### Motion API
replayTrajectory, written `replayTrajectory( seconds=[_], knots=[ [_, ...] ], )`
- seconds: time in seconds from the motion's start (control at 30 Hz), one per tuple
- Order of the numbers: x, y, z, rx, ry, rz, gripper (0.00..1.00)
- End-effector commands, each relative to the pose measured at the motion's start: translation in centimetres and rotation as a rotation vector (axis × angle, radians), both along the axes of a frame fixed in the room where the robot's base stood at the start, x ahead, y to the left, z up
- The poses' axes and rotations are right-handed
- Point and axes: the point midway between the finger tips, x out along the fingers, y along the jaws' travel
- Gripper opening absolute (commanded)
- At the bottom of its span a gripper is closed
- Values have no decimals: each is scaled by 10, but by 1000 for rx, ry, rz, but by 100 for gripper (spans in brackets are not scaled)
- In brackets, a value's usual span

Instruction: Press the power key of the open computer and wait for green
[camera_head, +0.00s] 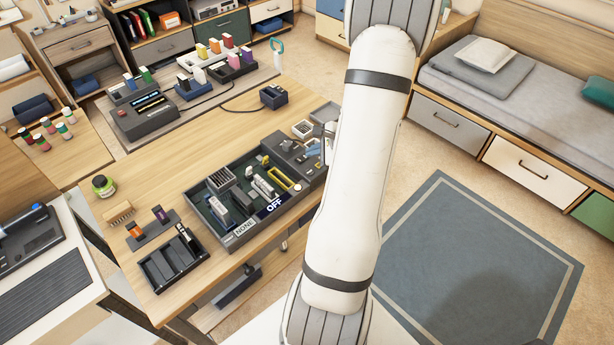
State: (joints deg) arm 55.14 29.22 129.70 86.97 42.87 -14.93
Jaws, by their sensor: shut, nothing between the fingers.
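The open computer (226,237) is a dark, shallow case on the wooden table, with several grey and white parts inside and a yellow outlined slot. Its front edge carries an "OFF" label (274,204) and a "NONE" label (244,227). I see no green light on it. I cannot make out which part is the power key. My white arm crosses the picture just right of the computer and covers its right end. My gripper cannot be made out; the arm hides that area.
A black tray (172,262) and a small holder (152,232) stand left of the computer. A green-lidded jar (103,186) and a brush (118,214) are farther left. A dark device with a lit display (146,112) stands behind. Bare tabletop (180,165) lies between.

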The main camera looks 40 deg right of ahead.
Motion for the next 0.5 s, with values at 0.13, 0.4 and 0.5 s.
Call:
replayTrajectory(
  seconds=[0.13, 0.4, 0.5],
  knots=[
    [0, 0, -28, 2, 2, 0, 0],
    [0, 0, -53, -2, 0, 0, 0],
    [0, 0, -54, -1, 0, -1, 0]
  ],
)
